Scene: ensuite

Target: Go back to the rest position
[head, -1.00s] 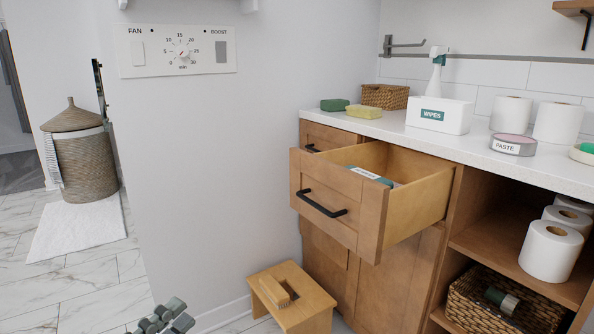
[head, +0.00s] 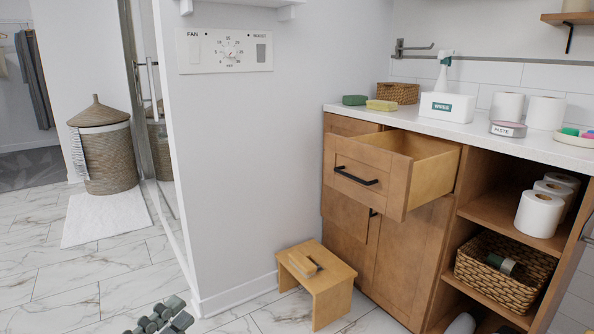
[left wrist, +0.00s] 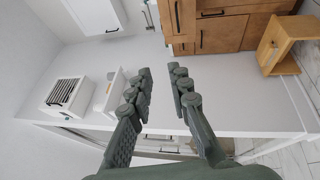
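My left gripper (head: 155,318) is at the bottom edge of the head view, low over the tiled floor and left of the wooden stool. In the left wrist view my left gripper (left wrist: 160,75) has its two dark grey-green fingers apart, with nothing between them. My right gripper does not show in either view. The upper drawer (head: 360,160) of the wooden cabinet stands pulled out. Most of its inside is hidden by its front.
The wooden stool (head: 327,295) with a brush (head: 302,264) on it stands against the cabinet. A wicker hamper (head: 106,155) and white mat (head: 106,217) are at the left. The marble floor at lower left is clear. The counter (head: 440,128) holds bath items.

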